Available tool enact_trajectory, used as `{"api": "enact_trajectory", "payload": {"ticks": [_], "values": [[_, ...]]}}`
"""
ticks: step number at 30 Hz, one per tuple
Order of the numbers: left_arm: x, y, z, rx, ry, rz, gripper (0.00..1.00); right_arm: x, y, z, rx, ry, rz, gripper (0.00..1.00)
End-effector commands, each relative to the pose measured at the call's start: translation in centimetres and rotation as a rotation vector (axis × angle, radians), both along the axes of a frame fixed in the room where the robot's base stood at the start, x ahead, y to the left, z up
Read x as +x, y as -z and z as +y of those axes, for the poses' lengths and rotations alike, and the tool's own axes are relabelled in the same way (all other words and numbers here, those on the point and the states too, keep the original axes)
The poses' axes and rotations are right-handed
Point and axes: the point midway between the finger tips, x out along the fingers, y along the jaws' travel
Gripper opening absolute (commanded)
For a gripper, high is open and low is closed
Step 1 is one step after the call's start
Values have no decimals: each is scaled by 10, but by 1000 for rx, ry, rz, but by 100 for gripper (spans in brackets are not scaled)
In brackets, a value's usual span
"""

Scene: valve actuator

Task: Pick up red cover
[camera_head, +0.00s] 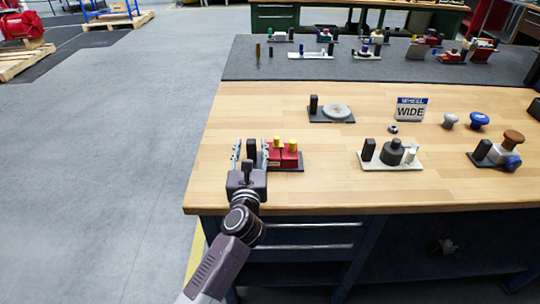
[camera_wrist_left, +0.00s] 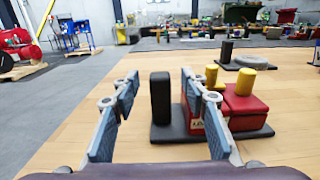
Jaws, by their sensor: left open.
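Two red blocks with yellow knobs sit side by side on a dark base plate (camera_wrist_left: 168,133) near the table's front left. The nearer-left red block (camera_head: 274,157) carries a partly hidden white label in the wrist view. The other red block (camera_head: 290,158) stands just right of it. I cannot tell which is the red cover. A black upright post (camera_wrist_left: 160,98) stands at the plate's left end. My left gripper (camera_head: 250,150) is open, with the post showing between its fingers in the wrist view. Its right finger partly covers the left red block (camera_wrist_left: 193,108). My right gripper is out of view.
The wood left of the gripper is clear.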

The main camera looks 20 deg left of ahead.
Motion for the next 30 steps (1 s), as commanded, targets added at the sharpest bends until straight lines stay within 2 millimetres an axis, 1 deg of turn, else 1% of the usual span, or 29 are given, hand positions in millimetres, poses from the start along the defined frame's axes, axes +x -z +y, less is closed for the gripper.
{"api": "enact_trajectory", "payload": {"ticks": [1, 3, 6, 13, 14, 24, 30], "values": [[7, -1, 2, 3, 0, 0, 41, 0, -1, 1, 1, 0, -1, 33], [15, -1, 4, 2, 1, 0, 41, 0, -2, 1, 1, -1, -1, 33], [20, 0, 6, 1, 1, -1, 41, 1, -2, 0, 0, -1, -1, 33], [21, 0, 6, 1, 1, 0, 41, 1, -2, -5, -5, -3, -2, 33], [21, 0, 6, 1, 1, 0, 38, 1, -2, -5, -6, -3, -2, 33], [21, 0, 6, 2, 1, 1, 1, 2, -2, -9, -10, -3, -2, 33], [21, 0, 6, 2, 1, 1, 0, 2, -2, -9, -10, -3, -2, 33]]}}
